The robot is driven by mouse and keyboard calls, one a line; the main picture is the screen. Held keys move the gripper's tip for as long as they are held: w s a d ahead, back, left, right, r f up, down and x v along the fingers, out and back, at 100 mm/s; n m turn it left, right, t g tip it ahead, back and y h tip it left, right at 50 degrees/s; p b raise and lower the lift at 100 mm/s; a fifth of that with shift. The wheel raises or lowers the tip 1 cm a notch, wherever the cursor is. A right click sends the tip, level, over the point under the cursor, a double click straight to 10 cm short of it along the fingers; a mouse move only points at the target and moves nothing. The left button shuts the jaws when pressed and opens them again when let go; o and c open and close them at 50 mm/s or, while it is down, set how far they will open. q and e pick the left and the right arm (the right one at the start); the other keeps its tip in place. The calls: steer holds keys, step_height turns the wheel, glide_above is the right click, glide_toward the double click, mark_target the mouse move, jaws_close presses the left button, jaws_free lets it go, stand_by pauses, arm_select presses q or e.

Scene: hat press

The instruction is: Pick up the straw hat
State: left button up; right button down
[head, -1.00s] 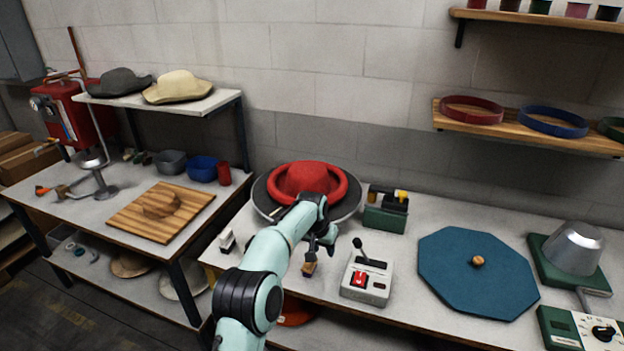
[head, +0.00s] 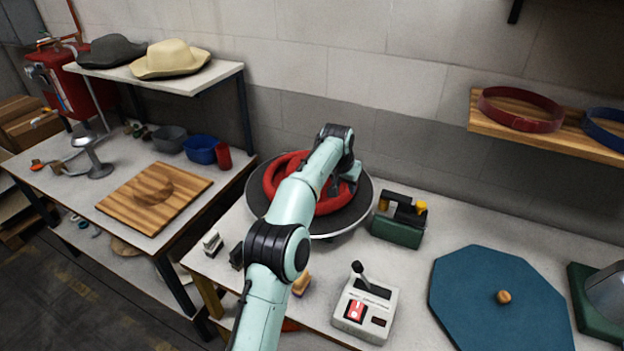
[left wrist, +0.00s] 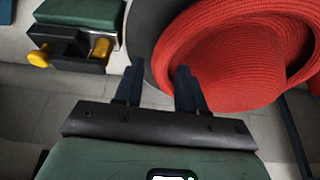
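The red hat (head: 277,181), with a woven straw look in the left wrist view (left wrist: 240,65), sits on a round dark grey plate (head: 330,226) on the bench. My arm hides much of its crown in the head view. My left gripper (head: 342,188) is over the hat's right side. In the left wrist view its two fingers (left wrist: 160,68) are apart, with the brim's edge showing between them and one finger in front of the brim. I cannot tell whether they touch it. My right gripper is not in view.
A green-based device (head: 398,228) with a yellow knob stands close right of the plate. A lever control box (head: 366,308) is in front, a blue octagonal mat (head: 480,290) to the right. A cream hat (head: 170,58) and grey hat (head: 110,50) lie on the left shelf.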

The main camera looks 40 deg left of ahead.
mark_target(349, 200)
arm_select(q)
steer(key=x, duration=1)
steer(key=shift+w+r+p, duration=0.2)
steer(key=shift+w+p, duration=0.15)
steer(key=shift+w, duration=0.05)
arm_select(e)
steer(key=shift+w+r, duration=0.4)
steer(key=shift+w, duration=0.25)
arm_select(q)
steer(key=shift+s+r, duration=0.1)
steer(key=shift+s, duration=0.05)
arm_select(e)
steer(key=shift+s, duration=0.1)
arm_select(q)
jaws_close()
